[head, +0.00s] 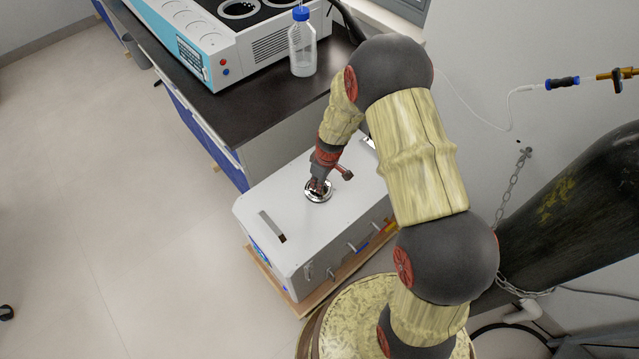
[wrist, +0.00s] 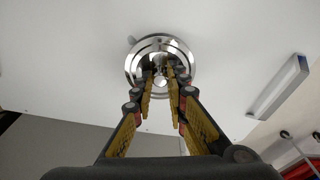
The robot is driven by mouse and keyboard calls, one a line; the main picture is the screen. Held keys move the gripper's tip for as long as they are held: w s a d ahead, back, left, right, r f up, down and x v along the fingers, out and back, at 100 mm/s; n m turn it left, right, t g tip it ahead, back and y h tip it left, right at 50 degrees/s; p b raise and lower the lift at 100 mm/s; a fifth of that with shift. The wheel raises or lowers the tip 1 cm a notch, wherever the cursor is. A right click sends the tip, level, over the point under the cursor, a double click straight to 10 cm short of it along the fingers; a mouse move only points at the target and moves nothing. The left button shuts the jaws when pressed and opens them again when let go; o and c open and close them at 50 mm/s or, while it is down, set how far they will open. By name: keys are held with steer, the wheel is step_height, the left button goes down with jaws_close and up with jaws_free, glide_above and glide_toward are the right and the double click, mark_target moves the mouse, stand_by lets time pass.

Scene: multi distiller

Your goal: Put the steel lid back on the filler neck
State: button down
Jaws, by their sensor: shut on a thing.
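The steel lid (wrist: 174,47) is a round, shiny disc with ringed edges, in front of my gripper in the wrist view. My gripper (wrist: 160,82) is shut on the middle of the lid, with the yellow-padded fingers close together there. In the head view my gripper (head: 318,188) points down at the top of the white box, and the lid (head: 319,196) shows around the fingertips. The filler neck is hidden under the lid, and I cannot tell whether the lid is seated on it or just above it.
The white box (head: 290,215) has a slotted handle (head: 272,226) on top. A dark bench (head: 240,105) behind it carries a blue-capped bottle (head: 302,50) and a white-and-blue machine (head: 200,35). A chained dark cylinder (head: 570,210) leans at the right. Open floor lies at the left.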

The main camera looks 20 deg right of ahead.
steer(key=shift+f+b, duration=0.6)
steer(key=shift+f, duration=0.05)
stand_by(0.4)
steer(key=c, duration=1.8)
jaws_free()
steer(key=shift+o, duration=0.6)
step_height(320, 180, up, 12)
steer(key=s+d, duration=0.1)
steer(key=shift+s, duration=0.2)
